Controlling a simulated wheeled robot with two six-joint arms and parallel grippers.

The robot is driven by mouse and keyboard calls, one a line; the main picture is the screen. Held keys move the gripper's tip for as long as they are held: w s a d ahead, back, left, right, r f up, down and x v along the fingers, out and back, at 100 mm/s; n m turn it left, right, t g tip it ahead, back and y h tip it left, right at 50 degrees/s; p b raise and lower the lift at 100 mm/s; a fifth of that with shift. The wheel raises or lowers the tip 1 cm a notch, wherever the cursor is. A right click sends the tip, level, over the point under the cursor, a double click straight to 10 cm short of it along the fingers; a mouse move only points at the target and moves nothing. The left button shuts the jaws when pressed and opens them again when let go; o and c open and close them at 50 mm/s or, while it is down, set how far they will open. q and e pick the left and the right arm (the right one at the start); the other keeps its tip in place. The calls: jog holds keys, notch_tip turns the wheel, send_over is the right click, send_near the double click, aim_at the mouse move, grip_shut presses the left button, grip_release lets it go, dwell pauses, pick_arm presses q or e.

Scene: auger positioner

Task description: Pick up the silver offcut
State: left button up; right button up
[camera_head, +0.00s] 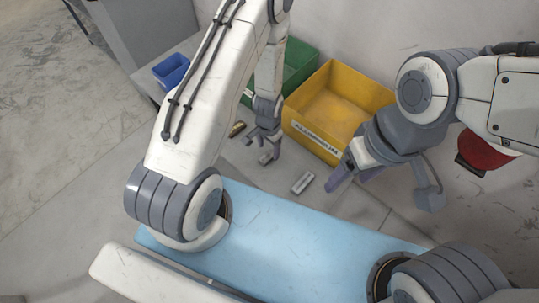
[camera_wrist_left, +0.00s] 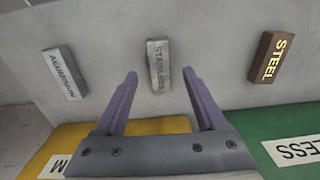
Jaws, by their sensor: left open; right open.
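Three small labelled blocks lie in a row on the grey surface. The middle one, a grey metallic block marked STAINLESS (camera_wrist_left: 158,65), lies between and just beyond my left fingertips; it also shows in the head view (camera_head: 265,159). A grey block with a pale face marked ALUMINIUM (camera_wrist_left: 65,73) lies to its left in the wrist view and nearer in the head view (camera_head: 302,183). A brown block marked STEEL (camera_wrist_left: 271,57) is on the other side. My left gripper (camera_head: 263,147) is open and empty above the middle block. My right gripper (camera_head: 354,178) is open and empty, right of the aluminium block.
A yellow bin (camera_head: 296,126) and a green bin (camera_head: 300,54) stand behind the blocks; a blue bin (camera_head: 171,71) is further left. A red container (camera_head: 487,149) is at the right. A light-blue surface (camera_head: 290,240) lies in front.

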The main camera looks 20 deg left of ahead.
aim_at(269, 155)
pick_arm(q)
jog(key=shift+w+f, duration=0.1)
jog(key=shift+f, duration=1.7)
grip_shut()
jog(key=shift+r, duration=0.15)
